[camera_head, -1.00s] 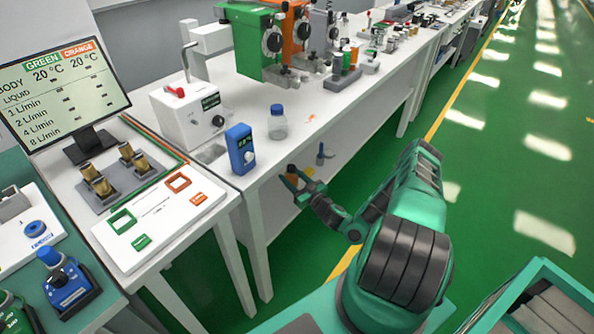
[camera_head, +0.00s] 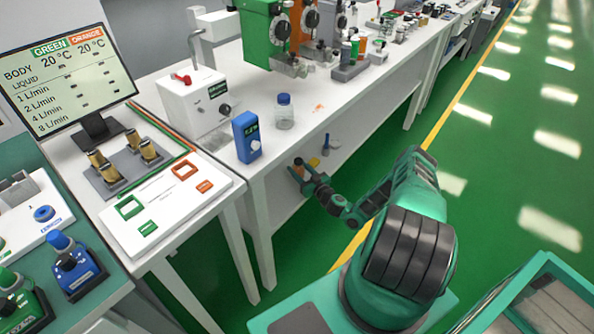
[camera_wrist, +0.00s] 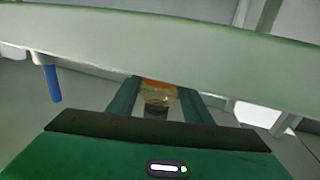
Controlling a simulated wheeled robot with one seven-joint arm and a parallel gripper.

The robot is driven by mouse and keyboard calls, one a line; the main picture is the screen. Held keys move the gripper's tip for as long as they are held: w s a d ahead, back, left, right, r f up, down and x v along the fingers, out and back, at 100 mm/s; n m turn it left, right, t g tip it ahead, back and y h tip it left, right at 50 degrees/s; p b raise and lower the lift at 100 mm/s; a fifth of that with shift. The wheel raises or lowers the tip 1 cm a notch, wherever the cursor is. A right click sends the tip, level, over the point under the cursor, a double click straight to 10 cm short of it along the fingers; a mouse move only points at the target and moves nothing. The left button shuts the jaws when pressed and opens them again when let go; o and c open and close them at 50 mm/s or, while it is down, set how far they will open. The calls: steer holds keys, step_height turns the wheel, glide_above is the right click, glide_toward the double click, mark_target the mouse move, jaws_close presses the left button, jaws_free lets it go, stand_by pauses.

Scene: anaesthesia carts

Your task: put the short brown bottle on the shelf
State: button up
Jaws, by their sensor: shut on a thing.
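My gripper (camera_head: 301,173) is at the side of the white bench, below the level of its top. It is shut on a small brown bottle (camera_head: 297,170), which shows as an orange-brown patch between the fingers. In the wrist view, the bottle (camera_wrist: 159,92) sits between the two green fingers, with an orange band and a paler, yellowish part; most of its body is hidden. A pale board (camera_wrist: 160,38) crosses the wrist view close beyond the fingers. I cannot tell whether the bottle touches any surface.
A small yellow-orange thing (camera_head: 314,162) and a blue one (camera_head: 326,147) are just beyond my gripper by the bench's side. A clear blue-capped bottle (camera_head: 284,112) and a blue device (camera_head: 246,138) stand on the bench top. The green floor to the right is clear.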

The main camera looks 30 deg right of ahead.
steer(key=o, duration=1.2)
steer(key=shift+f, duration=0.1)
steer(key=shift+s, duration=0.3)
steer(key=s, duration=0.7)
steer(key=s+d, duration=0.1)
steer(key=s, duration=0.3)
steer(key=shift+s, duration=0.2)
